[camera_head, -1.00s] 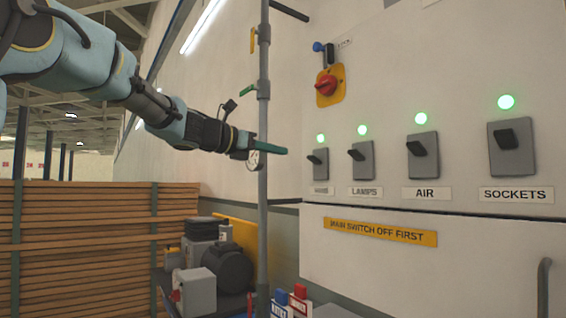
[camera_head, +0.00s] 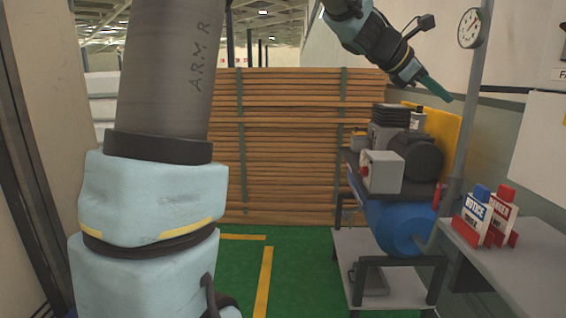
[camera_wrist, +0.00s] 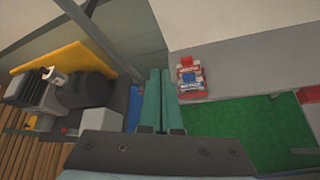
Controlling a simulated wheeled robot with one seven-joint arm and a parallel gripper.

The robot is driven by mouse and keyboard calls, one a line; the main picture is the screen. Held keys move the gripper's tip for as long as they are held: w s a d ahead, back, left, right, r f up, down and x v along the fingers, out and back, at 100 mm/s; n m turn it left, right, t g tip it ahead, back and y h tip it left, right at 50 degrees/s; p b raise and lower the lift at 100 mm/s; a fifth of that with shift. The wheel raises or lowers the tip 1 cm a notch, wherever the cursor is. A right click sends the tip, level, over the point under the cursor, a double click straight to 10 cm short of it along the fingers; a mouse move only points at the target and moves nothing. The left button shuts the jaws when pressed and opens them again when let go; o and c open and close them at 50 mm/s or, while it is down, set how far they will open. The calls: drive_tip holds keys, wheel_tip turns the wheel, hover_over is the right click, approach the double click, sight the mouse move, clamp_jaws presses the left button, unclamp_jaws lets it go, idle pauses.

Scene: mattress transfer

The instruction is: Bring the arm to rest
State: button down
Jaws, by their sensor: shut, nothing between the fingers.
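My arm comes in from the top of the head view, and a large link of it fills the left. My gripper (camera_head: 436,88) points down and to the right, with its green fingers together and nothing between them. It hangs in the air above and to the right of the compressor (camera_head: 415,155), near the grey pipe (camera_head: 470,120). In the wrist view the two green fingers of my gripper (camera_wrist: 160,98) lie side by side, closed and empty.
The pipe carries a round gauge (camera_head: 470,28). A grey table (camera_head: 530,250) at right holds NOTICE and DANGER sign holders (camera_head: 478,215). Stacked boards (camera_head: 290,130) stand behind. Green floor (camera_head: 300,280) with yellow lines is open in the middle.

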drive_tip(key=w+a+f+m+t+y, duration=0.15)
drive_tip(key=a+f+m+y, duration=0.3)
drive_tip(key=a+f, duration=1)
drive_tip(key=s+a+f+m+y, duration=0.2)
drive_tip(key=a+f, duration=0.3)
drive_tip(key=a, duration=0.4)
drive_tip(key=s+a+f+m+g+y, duration=0.1)
drive_tip(key=s+a+f+m+y, duration=0.2)
drive_tip(key=a, duration=0.6)
drive_tip(key=s+a+f+m+y, duration=0.2)
drive_tip(key=s+a+f+m, duration=0.3)
drive_tip(key=a, duration=0.4)
wheel_tip(320, 180, down, 2)
drive_tip(key=shift+s+a+m, duration=0.2)
drive_tip(key=shift+s+m, duration=0.15)
drive_tip(key=shift+s, duration=0.4)
drive_tip(key=shift+g, duration=0.25)
